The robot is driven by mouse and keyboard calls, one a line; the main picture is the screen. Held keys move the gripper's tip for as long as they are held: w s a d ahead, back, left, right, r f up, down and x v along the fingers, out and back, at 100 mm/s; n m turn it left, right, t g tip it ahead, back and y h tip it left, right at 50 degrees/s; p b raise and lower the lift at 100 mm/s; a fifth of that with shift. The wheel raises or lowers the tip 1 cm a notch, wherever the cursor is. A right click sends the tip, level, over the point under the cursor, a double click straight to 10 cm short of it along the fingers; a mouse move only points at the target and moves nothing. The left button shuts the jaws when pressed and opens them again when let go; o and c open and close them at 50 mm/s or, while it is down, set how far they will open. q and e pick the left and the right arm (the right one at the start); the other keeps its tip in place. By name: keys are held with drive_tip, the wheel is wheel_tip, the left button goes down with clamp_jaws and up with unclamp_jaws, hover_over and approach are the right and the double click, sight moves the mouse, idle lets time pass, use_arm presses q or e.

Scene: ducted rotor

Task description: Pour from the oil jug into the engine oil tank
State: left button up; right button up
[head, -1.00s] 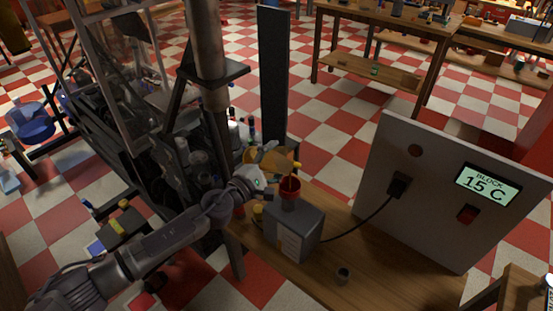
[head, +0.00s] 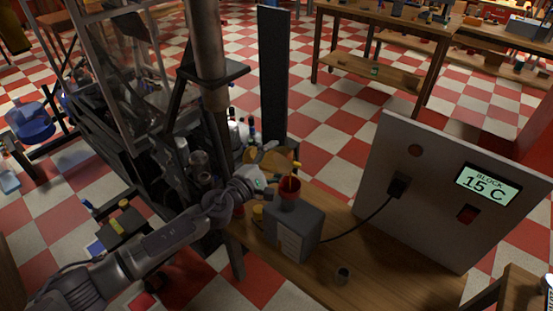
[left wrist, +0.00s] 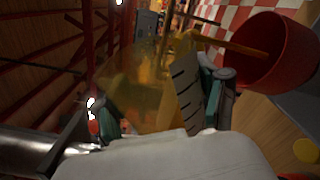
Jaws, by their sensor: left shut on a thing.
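The translucent amber oil jug (head: 268,160) is held tilted in my left gripper (head: 264,182), with its body behind the fingers. In the left wrist view my left gripper (left wrist: 165,100) is shut on the jug (left wrist: 145,65). The jug's orange spout reaches over the red funnel (left wrist: 270,55). In the head view the funnel (head: 290,192) stands upright in the top of the grey engine oil tank (head: 295,230). A yellow-orange streak runs down into the funnel; I cannot tell spout from oil there. The oil level is hidden. My right gripper is not in view.
The tank stands on a wooden table (head: 340,268). A grey panel (head: 450,200) with a display reading "BLOCK 15 C" stands to the right, its black cable running to the tank. A dark post and frame stand behind my left arm.

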use_arm(q)
drive_tip(key=shift+r, duration=0.1)
drive_tip(key=shift+m, duration=0.5)
idle(3.1)
drive_tip(key=n, duration=0.3)
drive_tip(key=shift+r+n, duration=0.2)
drive_tip(key=shift+n, duration=0.1)
drive_tip(key=r+n+p, duration=0.2)
drive_tip(key=r+p, duration=0.1)
drive_tip(key=r+n+p, duration=0.2)
drive_tip(key=r+p, duration=0.1)
drive_tip(key=r+n+p, duration=0.2)
drive_tip(key=r+p, duration=0.1)
drive_tip(key=p, duration=0.1)
drive_tip(key=shift+s+d+n, duration=0.15)
drive_tip(key=shift+d+n, duration=0.1)
drive_tip(key=shift+n, duration=0.05)
drive_tip(key=shift+f, duration=0.1)
